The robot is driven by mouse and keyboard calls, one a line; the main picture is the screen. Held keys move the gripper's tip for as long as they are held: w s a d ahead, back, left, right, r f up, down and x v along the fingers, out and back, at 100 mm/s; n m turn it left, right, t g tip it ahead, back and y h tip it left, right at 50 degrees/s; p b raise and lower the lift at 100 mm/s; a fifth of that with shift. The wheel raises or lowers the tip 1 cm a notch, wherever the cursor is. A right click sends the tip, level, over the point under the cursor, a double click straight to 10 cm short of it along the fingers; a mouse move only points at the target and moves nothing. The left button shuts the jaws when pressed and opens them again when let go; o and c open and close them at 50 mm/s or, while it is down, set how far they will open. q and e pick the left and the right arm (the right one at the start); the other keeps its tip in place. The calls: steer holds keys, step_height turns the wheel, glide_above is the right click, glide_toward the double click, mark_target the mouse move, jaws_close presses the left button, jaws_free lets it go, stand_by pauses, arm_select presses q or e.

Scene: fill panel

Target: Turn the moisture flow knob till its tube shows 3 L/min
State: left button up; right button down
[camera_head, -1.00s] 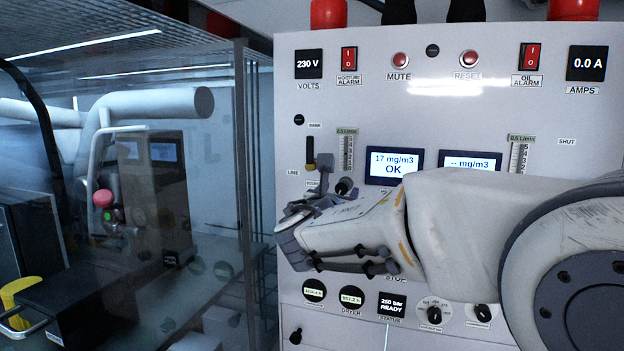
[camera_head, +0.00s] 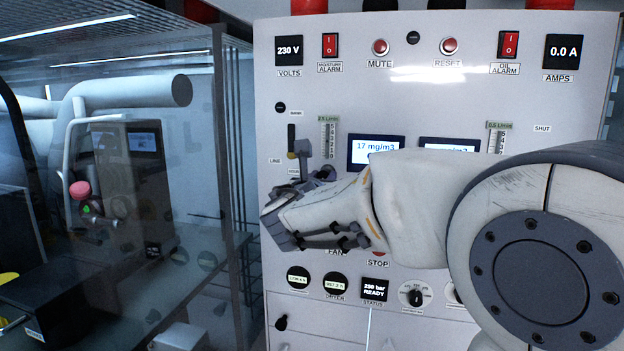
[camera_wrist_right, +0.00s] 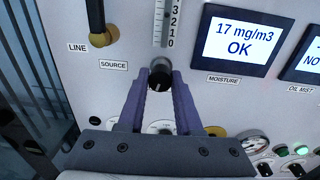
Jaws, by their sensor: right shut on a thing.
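The moisture flow knob (camera_wrist_right: 160,76) is a small dark knob right below its tube. My right gripper (camera_wrist_right: 161,84) has its two purple-grey fingers on either side of it and is shut on it. In the head view, the right gripper (camera_head: 316,166) is at the panel just under the moisture tube and hides the knob. The moisture tube (camera_head: 328,138) is a narrow upright scale with a green label on top. The wrist view shows its lower end (camera_wrist_right: 165,22), with marks down to 0. I cannot make out the level in it. My left gripper is not in view.
The moisture display (camera_wrist_right: 237,42) reads 17 mg/m3 OK, right of the tube. A dark source lever (camera_wrist_right: 97,20) stands to the left. A second tube (camera_head: 496,138) is farther right. Gauges and buttons sit below. A glass-walled enclosure (camera_head: 200,160) is left of the panel.

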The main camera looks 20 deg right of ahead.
steer(key=n, duration=0.3)
steer(key=shift+a, duration=0.1)
steer(key=c, duration=0.6)
jaws_free()
